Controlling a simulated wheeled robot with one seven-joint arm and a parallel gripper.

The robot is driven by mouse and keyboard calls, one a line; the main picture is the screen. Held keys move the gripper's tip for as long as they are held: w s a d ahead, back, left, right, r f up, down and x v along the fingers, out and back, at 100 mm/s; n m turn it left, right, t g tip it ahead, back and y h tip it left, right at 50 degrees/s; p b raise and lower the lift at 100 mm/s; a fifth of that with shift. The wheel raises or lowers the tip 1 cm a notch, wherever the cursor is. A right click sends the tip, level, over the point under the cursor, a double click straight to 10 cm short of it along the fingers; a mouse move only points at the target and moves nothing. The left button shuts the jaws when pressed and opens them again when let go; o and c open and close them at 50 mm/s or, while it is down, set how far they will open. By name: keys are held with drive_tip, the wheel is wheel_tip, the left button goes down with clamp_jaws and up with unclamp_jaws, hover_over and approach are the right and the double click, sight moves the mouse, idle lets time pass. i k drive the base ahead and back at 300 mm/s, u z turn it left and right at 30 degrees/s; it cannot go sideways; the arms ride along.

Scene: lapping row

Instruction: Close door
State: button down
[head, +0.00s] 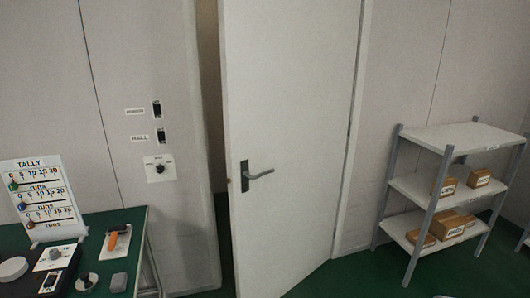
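The white door (291,120) stands ajar in the middle of the head view. A dark gap (210,110) shows between its left edge and the frame. A grey lever handle (257,174) is on the left side of the door, with a latch on the door's edge. The door's right edge meets the frame, and its bottom runs slantwise over the green floor. My gripper is not in this view.
A table with a green top (120,217) stands at the lower left, holding a tally board (46,197) and small items. Wall switches (159,122) are left of the door. A shelf rack (462,137) with boxes stands at right. Green floor (345,278) is clear before the door.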

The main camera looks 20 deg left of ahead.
sight(287, 68)
drive_tip(key=u, duration=0.25)
drive_tip(key=i, duration=0.85)
drive_tip(key=u, duration=1.35)
drive_tip(key=i, duration=0.65)
drive_tip(key=u, duration=0.75)
